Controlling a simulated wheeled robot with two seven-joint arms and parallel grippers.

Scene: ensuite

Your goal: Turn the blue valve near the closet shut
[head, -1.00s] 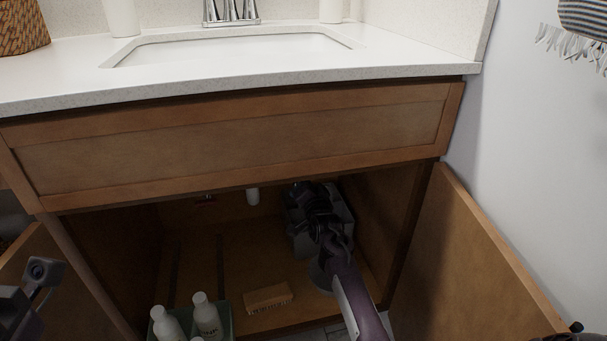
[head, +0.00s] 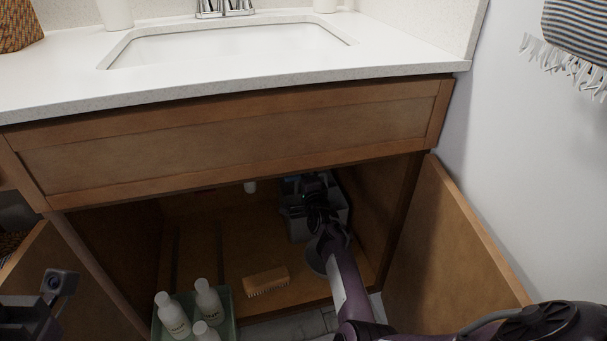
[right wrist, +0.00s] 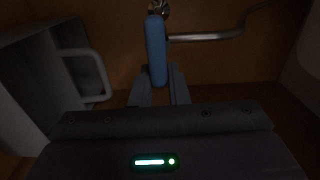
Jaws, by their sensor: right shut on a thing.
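The blue valve handle (right wrist: 156,50) is upright in the right wrist view, below a metal fitting (right wrist: 158,9) at the back of the cabinet. My right gripper (right wrist: 158,80) is shut on the lower end of this handle, one finger on each side. In the head view my right arm reaches into the open cabinet under the sink; the blue handle is hidden there by the counter front and my arm.
A grey caddy (head: 299,230) stands beside my right arm; its handle (right wrist: 98,75) shows left of the valve. A metal pipe (right wrist: 205,37) runs right from the valve. A brush (head: 266,281) and a green tray (head: 228,308) with white bottles are in front. An open door (head: 455,250) stands right.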

